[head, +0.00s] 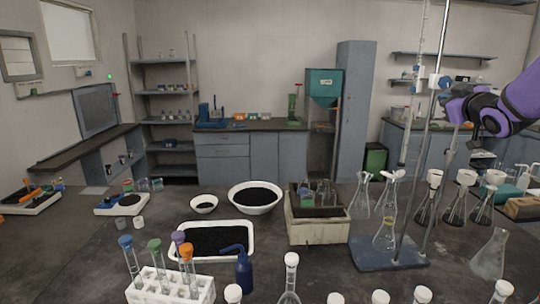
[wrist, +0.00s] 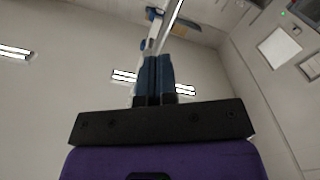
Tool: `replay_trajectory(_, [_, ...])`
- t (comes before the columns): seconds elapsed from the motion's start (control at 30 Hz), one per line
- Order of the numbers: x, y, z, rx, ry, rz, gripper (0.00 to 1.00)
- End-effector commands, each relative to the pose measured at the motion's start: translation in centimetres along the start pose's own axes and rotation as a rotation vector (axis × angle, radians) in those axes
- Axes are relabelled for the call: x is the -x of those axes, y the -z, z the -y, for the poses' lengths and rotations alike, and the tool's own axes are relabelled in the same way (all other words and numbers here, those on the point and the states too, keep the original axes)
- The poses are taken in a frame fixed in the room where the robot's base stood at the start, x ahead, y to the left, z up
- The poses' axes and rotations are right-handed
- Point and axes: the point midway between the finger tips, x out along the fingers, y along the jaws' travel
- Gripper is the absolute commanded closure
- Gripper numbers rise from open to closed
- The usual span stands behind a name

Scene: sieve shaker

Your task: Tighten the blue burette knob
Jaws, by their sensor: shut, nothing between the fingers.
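The clear burette (head: 408,125) stands upright in a stand with metal rods. Blue and white fittings (head: 439,81) show at its upper part, and I cannot tell for sure which blue piece is the knob. My gripper (head: 447,97) is at the right, beside the rods just below these fittings. In the wrist view my gripper (wrist: 157,60) has its two dark blue fingers together, with nothing between them. Beyond the fingertips a pale rod (wrist: 168,28) slants up with a small blue part (wrist: 153,14) near the top edge. No contact can be made out.
The stand's blue base (head: 385,258) rests on the dark bench. Flasks (head: 386,235) crowd around it, with more funnel-topped flasks (head: 457,207) to the right. A beige box (head: 318,230), a white tray (head: 215,258) and a tube rack (head: 170,288) lie left.

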Motion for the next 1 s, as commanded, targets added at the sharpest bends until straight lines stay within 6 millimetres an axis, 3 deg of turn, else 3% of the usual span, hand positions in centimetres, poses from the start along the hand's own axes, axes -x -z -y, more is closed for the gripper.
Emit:
replay_trajectory(0.37, [0.5,-0.7,0.3,-0.002,-0.002,0.002,1.00])
replay_trajectory(0.8, [4.9,-0.7,0.3,-0.001,-0.003,0.002,1.00])
replay_trajectory(1.0, [6.0,-0.7,0.3,-0.001,-0.003,0.002,1.00])
